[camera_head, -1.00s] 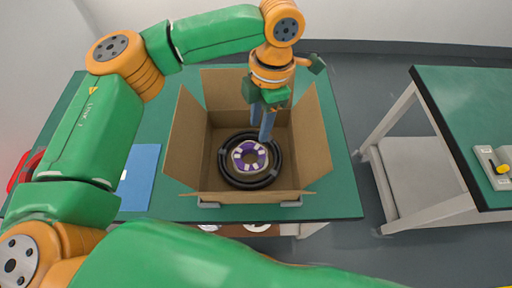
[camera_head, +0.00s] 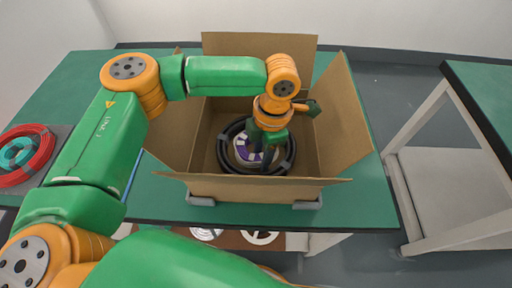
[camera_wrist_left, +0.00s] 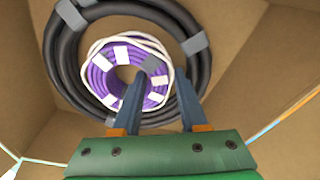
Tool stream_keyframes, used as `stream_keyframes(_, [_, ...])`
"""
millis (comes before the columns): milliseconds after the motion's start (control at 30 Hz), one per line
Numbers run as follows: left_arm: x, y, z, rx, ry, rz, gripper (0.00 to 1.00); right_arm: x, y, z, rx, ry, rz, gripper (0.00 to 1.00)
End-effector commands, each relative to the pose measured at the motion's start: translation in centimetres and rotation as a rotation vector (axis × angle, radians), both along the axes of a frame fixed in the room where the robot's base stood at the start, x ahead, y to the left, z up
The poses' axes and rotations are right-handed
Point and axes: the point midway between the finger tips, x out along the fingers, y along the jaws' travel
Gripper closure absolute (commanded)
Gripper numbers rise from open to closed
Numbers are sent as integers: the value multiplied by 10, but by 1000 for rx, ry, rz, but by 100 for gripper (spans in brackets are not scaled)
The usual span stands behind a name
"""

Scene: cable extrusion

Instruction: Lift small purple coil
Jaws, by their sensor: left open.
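The small purple coil (camera_head: 241,151) with white bands lies in the cardboard box, within the ring of a larger black coil (camera_head: 224,153). In the left wrist view the purple coil (camera_wrist_left: 99,77) and the black coil (camera_wrist_left: 58,72) show from above. My left gripper (camera_wrist_left: 160,77) is open over the purple coil. One finger overlaps the coil close to its hole, and the other is near its outer right edge. Whether the fingers touch it I cannot tell. In the head view the left gripper (camera_head: 268,156) hides the coil's right part. My right gripper is not in view.
The open cardboard box (camera_head: 255,188) stands on a green table (camera_head: 350,207), its flaps spread around my arm. A red coil (camera_head: 42,165) lies at the left. Another table (camera_head: 490,95) is at the right, across a floor gap.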

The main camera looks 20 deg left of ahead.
Motion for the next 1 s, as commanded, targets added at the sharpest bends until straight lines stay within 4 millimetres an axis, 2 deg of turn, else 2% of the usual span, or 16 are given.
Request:
stream_keyframes(67, [-1,1,-6,0,1,0,58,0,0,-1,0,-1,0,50])
stream_keyframes(233, [-1,1,-7,-1,1,0,58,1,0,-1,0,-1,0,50])
stream_keyframes(267, [-1,1,-7,-1,1,0,60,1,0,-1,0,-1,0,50])
stream_keyframes(400, [-1,0,-6,-1,1,0,98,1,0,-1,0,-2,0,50])
stream_keyframes(433, [-1,0,-6,-1,1,0,100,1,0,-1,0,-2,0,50])
stream_keyframes(767, [0,0,-4,-1,-1,0,100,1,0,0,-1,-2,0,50])
stream_keyframes(867, [0,0,15,-2,-4,1,100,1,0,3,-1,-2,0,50])
stream_keyframes(1000, [0,0,54,-3,-4,1,100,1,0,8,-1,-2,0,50])
